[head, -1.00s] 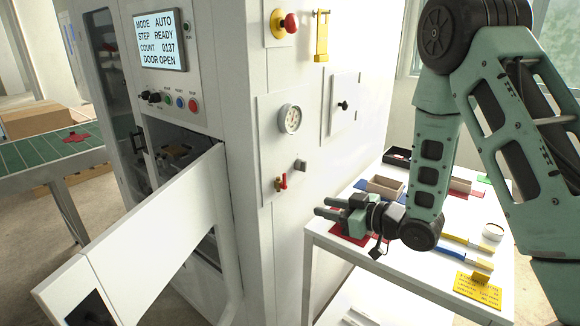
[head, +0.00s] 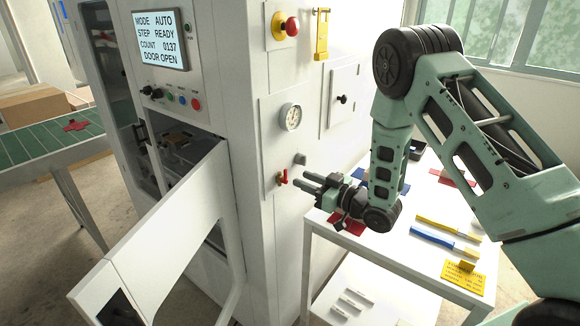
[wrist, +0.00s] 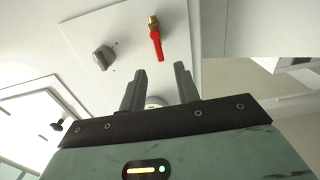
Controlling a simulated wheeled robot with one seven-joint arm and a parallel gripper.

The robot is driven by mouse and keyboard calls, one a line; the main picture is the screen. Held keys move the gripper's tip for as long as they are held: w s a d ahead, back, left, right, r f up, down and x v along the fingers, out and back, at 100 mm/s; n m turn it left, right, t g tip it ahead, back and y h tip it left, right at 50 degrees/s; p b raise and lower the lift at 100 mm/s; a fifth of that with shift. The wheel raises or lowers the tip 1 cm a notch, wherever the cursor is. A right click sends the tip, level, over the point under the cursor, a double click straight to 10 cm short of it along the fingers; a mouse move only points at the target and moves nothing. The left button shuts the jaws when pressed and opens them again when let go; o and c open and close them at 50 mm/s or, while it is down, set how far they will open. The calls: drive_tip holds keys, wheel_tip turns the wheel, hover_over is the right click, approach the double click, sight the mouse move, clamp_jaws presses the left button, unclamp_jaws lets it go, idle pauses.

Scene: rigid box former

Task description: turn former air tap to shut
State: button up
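The former's air tap (head: 284,176) is a small red lever on a brass body, low on the white side panel. In the head view the lever stands roughly upright. In the wrist view the red lever (wrist: 156,42) points down the picture from its brass body, just beyond the fingertips. My gripper (head: 303,182) is close to the right of the tap in the head view. In the wrist view its two fingers (wrist: 160,70) are apart with nothing between them, and I see no contact with the lever.
A grey knob (head: 300,159) sits close to the tap, with a round gauge (head: 291,117) above it. The former's door (head: 165,225) hangs open at left. A white table (head: 390,250) with several items stands below my arm.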

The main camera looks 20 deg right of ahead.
sight(286, 172)
drive_tip(key=p+x, duration=0.2)
drive_tip(key=x, duration=0.4)
drive_tip(key=shift+c, duration=0.3)
clamp_jaws()
